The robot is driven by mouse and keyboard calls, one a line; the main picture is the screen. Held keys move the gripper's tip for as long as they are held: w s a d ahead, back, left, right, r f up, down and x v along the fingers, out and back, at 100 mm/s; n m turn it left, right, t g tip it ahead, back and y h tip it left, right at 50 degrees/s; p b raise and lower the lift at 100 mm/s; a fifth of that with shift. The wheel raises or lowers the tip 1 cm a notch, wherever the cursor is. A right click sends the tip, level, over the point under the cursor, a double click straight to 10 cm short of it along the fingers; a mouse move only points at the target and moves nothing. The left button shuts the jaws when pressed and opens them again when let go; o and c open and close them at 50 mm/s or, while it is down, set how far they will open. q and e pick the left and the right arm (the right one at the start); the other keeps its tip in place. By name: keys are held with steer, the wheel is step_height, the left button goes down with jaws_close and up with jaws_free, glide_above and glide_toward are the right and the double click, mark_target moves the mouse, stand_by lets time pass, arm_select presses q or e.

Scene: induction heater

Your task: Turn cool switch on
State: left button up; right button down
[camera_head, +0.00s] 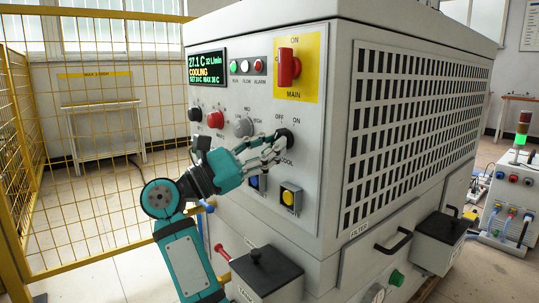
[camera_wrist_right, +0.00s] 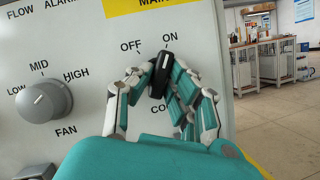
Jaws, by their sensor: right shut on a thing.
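The cool switch is a black knob (camera_head: 286,137) on the front panel of the grey cabinet, with OFF at its upper left, ON at its upper right and a partly covered COOL label below. In the right wrist view, the knob (camera_wrist_right: 162,72) sits between my right gripper's fingers, its long bar tilted slightly right with its upper end towards ON. My right gripper (camera_head: 270,148) is shut on the knob; the wrist view shows its fingertips (camera_wrist_right: 160,85) on both sides. My left gripper is not in view.
A grey fan knob (camera_wrist_right: 42,101) is left of the switch. A red main switch (camera_head: 288,67) is above, and a yellow button (camera_head: 288,197) below. The display (camera_head: 206,68) reads COOLING. A yellow mesh fence (camera_head: 90,130) stands at left.

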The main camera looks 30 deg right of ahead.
steer(key=shift+d+r+m, duration=0.15)
steer(key=shift+r+m, duration=0.05)
steer(key=shift+m, duration=0.2)
steer(key=c, duration=1.4)
jaws_free()
steer(key=shift+o, duration=0.6)
steer(key=shift+d+f, duration=0.1)
steer(key=shift+d, duration=0.05)
steer(key=v, duration=0.7)
steer(key=shift+a, duration=0.3)
